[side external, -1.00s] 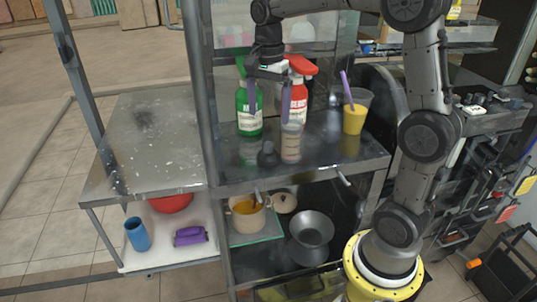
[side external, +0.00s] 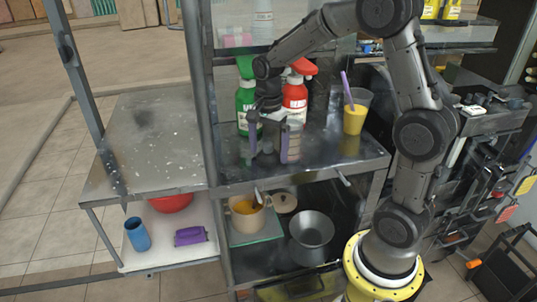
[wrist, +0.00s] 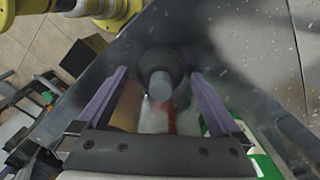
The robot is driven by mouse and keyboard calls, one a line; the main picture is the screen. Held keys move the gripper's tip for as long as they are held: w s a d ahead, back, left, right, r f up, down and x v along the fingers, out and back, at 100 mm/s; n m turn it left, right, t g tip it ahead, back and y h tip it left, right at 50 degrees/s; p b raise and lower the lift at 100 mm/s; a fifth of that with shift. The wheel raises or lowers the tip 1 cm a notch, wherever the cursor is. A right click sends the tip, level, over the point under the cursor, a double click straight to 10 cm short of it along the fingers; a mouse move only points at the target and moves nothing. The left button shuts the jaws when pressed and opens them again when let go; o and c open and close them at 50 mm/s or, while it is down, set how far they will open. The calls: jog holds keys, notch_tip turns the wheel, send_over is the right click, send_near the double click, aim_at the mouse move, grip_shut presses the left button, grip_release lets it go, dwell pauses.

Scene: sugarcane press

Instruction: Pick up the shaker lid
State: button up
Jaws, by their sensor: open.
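The shaker lid (side external: 267,147) is small and dark grey, with a narrower cap on top. It stands upright on the metal shelf near its front edge. My gripper (side external: 268,156) points down over the lid, with one purple finger on each side. In the wrist view the lid (wrist: 161,66) shows between the tips of my gripper (wrist: 159,75), with gaps on both sides. The fingers are open and not closed on it. A clear ribbed shaker cup (side external: 295,141) stands just right of the right finger, partly hidden by it.
A green spray bottle (side external: 243,103) and a red spray bottle (side external: 295,98) stand behind my gripper. A cup of yellow drink (side external: 354,118) with a purple straw is to the right. A vertical post (side external: 203,100) rises left of the shelf.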

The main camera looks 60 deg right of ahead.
aim_at(269, 143)
jog(key=shift+c, duration=0.2)
jog(key=c, duration=1.2)
jog(key=shift+r, duration=0.15)
notch_tip(269, 143, up, 10)
jog(key=s+d+r, duration=0.4)
jog(key=r, duration=0.4)
notch_tip(269, 143, down, 6)
jog(key=shift+s, duration=0.25)
